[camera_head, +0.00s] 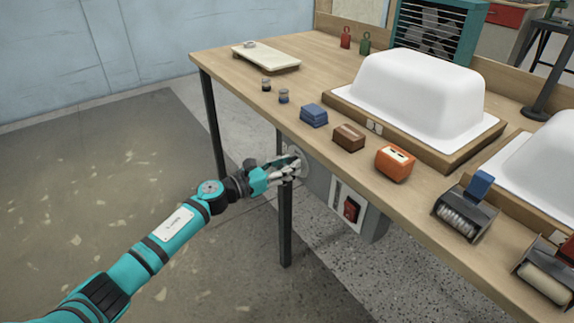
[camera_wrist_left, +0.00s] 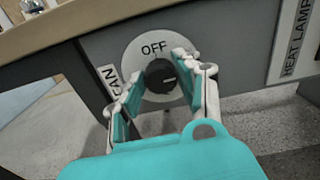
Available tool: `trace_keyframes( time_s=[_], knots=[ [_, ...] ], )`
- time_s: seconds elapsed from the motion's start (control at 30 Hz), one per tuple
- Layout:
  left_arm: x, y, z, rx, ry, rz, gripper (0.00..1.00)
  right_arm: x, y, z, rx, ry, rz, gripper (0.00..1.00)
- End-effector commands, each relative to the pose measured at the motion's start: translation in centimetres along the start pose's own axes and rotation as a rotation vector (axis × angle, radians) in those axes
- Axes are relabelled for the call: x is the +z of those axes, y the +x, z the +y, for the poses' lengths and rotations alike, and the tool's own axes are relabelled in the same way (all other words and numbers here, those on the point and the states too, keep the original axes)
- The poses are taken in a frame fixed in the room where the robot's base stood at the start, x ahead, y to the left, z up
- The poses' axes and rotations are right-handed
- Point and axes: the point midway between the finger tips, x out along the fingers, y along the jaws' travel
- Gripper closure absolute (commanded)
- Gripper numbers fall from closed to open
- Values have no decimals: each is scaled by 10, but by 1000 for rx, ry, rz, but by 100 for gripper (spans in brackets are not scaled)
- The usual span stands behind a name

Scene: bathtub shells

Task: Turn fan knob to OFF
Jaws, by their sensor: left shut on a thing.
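The fan knob (camera_wrist_left: 160,76) is a dark round knob on a pale round dial (camera_wrist_left: 136,58) on the grey front panel under the bench edge. "OFF" is printed at the top of the dial in the left wrist view, and a "FAN" label (camera_wrist_left: 111,80) sits at its left. A light mark on the knob points to the right, away from the OFF word. My left gripper (camera_wrist_left: 156,84) has its fingers on either side of the knob and is shut on it. In the head view the left gripper (camera_head: 294,165) hides most of the knob. My right gripper is not in view.
A red switch (camera_head: 351,209) is on the panel to the right, beside a "HEAT LAMP" label (camera_wrist_left: 298,40). The wooden bench (camera_head: 220,67) overhangs the panel. The floor at left is clear.

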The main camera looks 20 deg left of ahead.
Motion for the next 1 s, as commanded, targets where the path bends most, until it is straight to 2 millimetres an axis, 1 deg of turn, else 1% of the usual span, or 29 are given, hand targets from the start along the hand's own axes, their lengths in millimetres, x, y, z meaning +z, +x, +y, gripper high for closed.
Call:
trace_keyframes(
  time_s=[0.13,0.2,0.37,0.67,1.0],
  knots=[
    [1,0,0,0,-67,1,98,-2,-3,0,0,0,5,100],
    [1,0,0,0,-113,1,98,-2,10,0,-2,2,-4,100],
    [1,0,1,0,-247,1,98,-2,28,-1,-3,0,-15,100],
    [1,0,2,1,-533,1,98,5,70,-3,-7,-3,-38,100],
    [1,0,3,1,-855,1,98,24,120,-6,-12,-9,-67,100]
  ],
)
